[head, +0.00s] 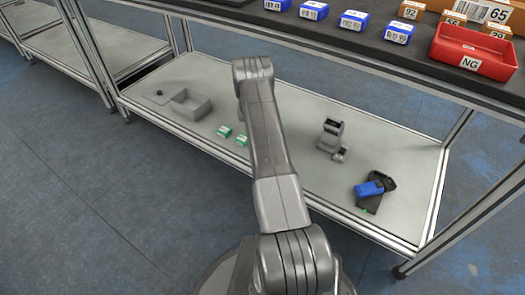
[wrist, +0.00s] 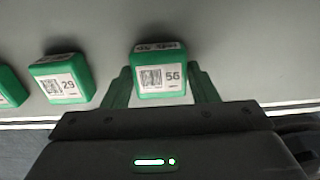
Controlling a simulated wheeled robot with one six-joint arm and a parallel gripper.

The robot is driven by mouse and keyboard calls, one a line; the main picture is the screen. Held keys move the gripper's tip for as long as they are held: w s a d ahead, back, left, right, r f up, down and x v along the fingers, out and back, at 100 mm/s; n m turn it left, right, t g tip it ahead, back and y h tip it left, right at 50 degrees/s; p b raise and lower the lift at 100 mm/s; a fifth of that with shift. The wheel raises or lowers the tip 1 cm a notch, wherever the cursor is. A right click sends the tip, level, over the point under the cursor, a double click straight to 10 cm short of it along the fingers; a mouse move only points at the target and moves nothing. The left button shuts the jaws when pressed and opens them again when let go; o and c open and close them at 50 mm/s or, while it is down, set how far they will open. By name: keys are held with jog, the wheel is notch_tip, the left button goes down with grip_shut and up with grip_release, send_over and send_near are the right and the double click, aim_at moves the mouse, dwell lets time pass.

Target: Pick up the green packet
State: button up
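A green packet (wrist: 162,80) with a white label reading 56 sits on the grey shelf, in the upper middle of the wrist view. My gripper (wrist: 161,70) is open, with one finger on each side of this packet and a narrow gap visible beside it. A second green packet (wrist: 63,79), labelled 29, lies to the left, and part of a third (wrist: 8,88) shows at the left edge. In the head view, two green packets (head: 224,131) (head: 242,139) show on the lower shelf left of my arm, which hides my gripper there.
The lower shelf (head: 290,105) also holds a grey open box (head: 190,104) at left, a grey device (head: 331,136) and a blue and black scanner (head: 372,188) at right. The upper shelf carries blue boxes (head: 314,10) and a red NG tray (head: 472,50).

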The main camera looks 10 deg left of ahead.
jog(key=c, duration=0.6)
jog(key=shift+o, duration=0.2)
notch_tip(320, 180, up, 10)
jog(key=p, duration=0.3)
